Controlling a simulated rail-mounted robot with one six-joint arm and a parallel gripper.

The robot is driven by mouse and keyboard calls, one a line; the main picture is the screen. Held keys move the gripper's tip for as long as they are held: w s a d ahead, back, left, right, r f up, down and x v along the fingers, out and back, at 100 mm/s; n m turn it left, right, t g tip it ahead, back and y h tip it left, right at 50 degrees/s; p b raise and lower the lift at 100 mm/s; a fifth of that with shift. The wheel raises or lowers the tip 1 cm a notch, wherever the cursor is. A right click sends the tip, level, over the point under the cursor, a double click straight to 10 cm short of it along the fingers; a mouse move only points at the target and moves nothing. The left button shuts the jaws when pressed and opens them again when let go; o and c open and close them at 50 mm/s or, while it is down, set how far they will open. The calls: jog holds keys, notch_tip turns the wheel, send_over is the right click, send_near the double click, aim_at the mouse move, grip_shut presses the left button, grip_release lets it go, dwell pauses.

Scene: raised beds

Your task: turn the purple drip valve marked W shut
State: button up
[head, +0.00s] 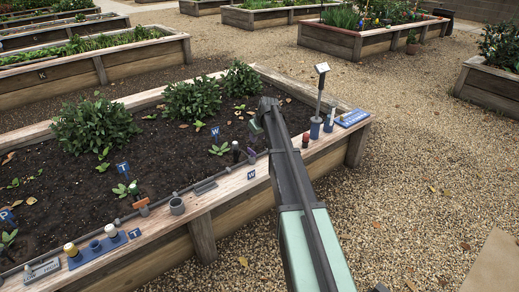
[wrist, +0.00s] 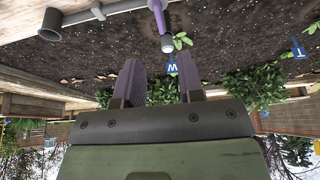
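The purple drip valve (head: 251,155) sits at the inner edge of the bed's front rim, behind a small W label (head: 251,174). In the wrist view the purple valve part (wrist: 157,14) is at the top middle, with a pale round end below it. My gripper (wrist: 159,62) is open; its two fingers stand apart, one on each side of the valve's line. The valve appears beyond the tips, and I see no contact.
A dark post (head: 237,149) stands just left of the valve. An orange valve (head: 142,206) and a grey cup (head: 177,206) are farther left. Right of my arm are a red-topped item (head: 305,139), blue holders (head: 315,127) and a blue box (head: 351,118). Bushes grow behind.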

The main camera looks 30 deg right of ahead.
aim_at(252, 151)
jog(key=b+x, duration=1)
jog(key=x, duration=0.1)
jog(key=shift+s+f, duration=0.1)
jog(key=shift+s, duration=0.05)
grip_shut()
